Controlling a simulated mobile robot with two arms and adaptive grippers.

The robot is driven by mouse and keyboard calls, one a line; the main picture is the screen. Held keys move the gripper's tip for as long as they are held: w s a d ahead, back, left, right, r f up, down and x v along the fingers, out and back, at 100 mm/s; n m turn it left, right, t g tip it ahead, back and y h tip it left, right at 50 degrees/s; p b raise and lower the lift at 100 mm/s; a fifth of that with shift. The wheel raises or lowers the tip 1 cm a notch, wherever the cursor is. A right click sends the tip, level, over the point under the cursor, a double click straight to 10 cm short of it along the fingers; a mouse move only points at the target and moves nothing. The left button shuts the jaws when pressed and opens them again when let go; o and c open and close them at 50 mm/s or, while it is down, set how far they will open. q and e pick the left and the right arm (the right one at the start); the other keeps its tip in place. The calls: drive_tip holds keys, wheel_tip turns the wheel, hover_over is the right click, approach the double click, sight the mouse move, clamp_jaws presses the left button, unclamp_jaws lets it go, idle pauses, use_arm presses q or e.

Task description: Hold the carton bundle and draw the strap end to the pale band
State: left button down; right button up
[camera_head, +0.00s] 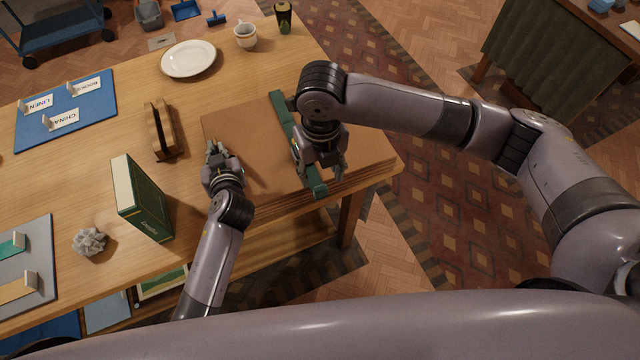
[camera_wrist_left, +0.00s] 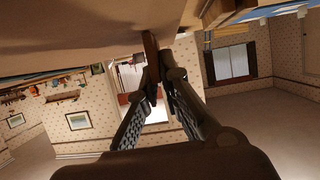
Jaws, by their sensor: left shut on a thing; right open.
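The carton bundle (camera_head: 245,125), a flat stack of brown cardboard, lies on the table at its right end. A green strap (camera_head: 281,108) runs across it and hangs at the front edge (camera_head: 319,189). My left gripper (camera_head: 216,149) is shut on the bundle's left edge; in the left wrist view its fingers (camera_wrist_left: 158,75) close on a brown edge below the cardboard (camera_wrist_left: 80,32). My right gripper (camera_head: 322,172) is open above the strap near the front edge, and hides part of the strap. I cannot make out the pale band or tell whether the right fingers touch the strap.
A brown wooden holder (camera_head: 160,130), a green box (camera_head: 143,200) and a grey crumpled lump (camera_head: 89,241) stand left of the bundle. A white plate (camera_head: 189,58), a cup (camera_head: 245,36) and a dark tumbler (camera_head: 284,17) are behind. A blue board (camera_head: 66,108) with labels lies far left.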

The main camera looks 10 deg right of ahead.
sight(321, 188)
drive_tip(key=shift+f, duration=3.55)
clamp_jaws()
